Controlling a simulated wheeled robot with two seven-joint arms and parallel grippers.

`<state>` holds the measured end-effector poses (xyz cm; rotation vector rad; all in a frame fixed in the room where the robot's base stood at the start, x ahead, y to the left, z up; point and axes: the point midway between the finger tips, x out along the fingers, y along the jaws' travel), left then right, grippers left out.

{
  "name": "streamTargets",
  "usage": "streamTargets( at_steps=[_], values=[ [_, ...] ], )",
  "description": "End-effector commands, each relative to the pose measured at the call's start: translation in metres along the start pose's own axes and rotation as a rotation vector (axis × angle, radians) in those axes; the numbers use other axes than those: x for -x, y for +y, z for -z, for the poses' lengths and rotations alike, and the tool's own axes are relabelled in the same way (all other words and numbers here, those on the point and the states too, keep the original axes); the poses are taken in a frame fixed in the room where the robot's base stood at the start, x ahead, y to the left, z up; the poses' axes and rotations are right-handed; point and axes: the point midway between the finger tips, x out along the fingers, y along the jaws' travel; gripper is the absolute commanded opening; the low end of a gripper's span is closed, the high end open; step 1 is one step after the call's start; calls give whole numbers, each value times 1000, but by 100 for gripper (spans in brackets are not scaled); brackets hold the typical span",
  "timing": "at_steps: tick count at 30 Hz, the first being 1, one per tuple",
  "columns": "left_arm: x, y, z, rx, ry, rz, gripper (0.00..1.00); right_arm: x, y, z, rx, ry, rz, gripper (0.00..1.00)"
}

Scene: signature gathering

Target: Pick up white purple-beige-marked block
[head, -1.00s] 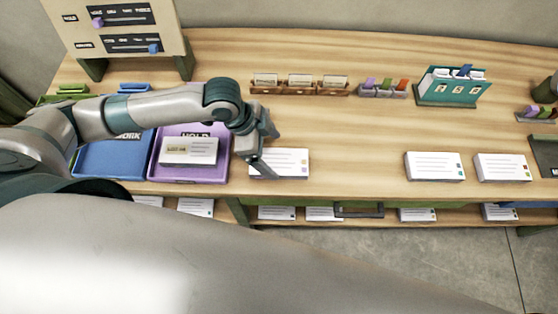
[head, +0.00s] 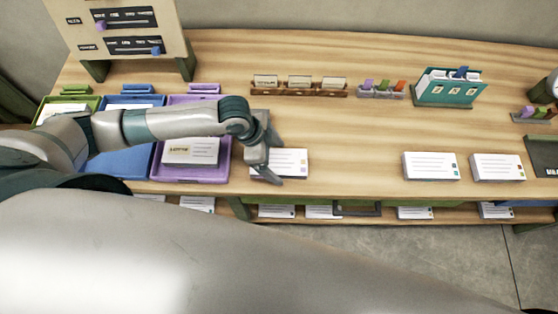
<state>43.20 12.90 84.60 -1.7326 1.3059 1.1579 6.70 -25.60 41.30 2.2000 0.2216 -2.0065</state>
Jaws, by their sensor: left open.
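A white block (head: 292,163) with small coloured marks on its right side lies on the wooden table, just right of the purple tray (head: 216,172). The marks are too small to name all their colours. My left gripper (head: 268,174) is over the left end of this block, pointing down, with its fingers apart. It hides part of the block's left side, and I cannot tell whether the fingers touch it. My right gripper is not in view.
Two similar white blocks (head: 430,166) (head: 497,167) lie to the right. Blue (head: 122,165) and green trays stand left of the purple one, which holds a white block (head: 191,151). Card holders (head: 298,89) and a teal rack (head: 448,92) stand behind. The middle of the table is clear.

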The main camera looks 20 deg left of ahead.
Motion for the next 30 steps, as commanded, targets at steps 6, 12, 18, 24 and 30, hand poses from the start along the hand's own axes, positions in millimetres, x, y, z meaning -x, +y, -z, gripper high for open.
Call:
streamTargets(
  at_steps=[6, 12, 18, 24, 30],
  values=[
    [0, 0, 0, 0, 0, 0, 88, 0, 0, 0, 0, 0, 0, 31],
    [0, 0, 0, 0, 0, 0, 62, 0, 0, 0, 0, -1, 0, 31],
    [1, 0, 0, 0, 1, 1, 37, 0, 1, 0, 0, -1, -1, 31],
    [1, -1, 1, 0, 1, 1, 37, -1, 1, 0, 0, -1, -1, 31],
    [10, -1, 4, 0, 2, 3, 37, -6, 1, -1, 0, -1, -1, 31]
  ],
)
